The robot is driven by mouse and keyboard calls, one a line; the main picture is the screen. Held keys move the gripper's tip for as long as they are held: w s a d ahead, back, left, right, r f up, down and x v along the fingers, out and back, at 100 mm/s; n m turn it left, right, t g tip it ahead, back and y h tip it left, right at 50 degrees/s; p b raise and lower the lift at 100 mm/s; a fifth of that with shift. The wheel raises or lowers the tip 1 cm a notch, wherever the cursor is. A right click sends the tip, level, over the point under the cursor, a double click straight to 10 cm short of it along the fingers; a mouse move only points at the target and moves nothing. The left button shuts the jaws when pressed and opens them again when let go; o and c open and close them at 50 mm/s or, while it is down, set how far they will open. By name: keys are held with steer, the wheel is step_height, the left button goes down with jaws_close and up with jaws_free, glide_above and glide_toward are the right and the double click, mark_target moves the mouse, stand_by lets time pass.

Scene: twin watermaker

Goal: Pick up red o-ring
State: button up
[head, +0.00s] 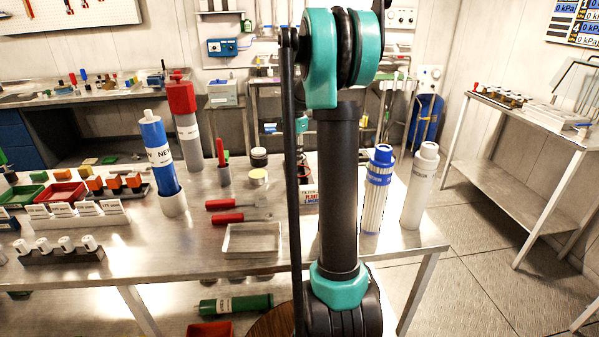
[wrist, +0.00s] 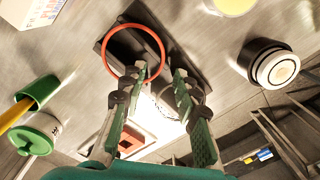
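The red o-ring (wrist: 104,50) shows in the wrist view, at the upper left of centre. It appears as a whole orange-red loop in front of or resting on a dark block (wrist: 172,57); I cannot tell which. My gripper (wrist: 160,73) is open, with a clear gap between its two green-padded fingers. The left fingertip overlaps the lower right part of the ring in the picture; contact cannot be told. The right finger is outside the ring, to its right. Nothing is held between the fingers.
In the wrist view a black round container (wrist: 270,63) stands right and a green cup (wrist: 41,91) left. In the head view the steel bench (head: 140,240) holds a blue cylinder (head: 157,150), screwdrivers (head: 228,218), a shallow tray (head: 252,239) and filter cartridges (head: 419,190).

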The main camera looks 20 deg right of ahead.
steer(key=shift+f, duration=1.1)
steer(key=shift+f, duration=0.1)
steer(key=shift+c, duration=0.2)
steer(key=c, duration=0.5)
jaws_close()
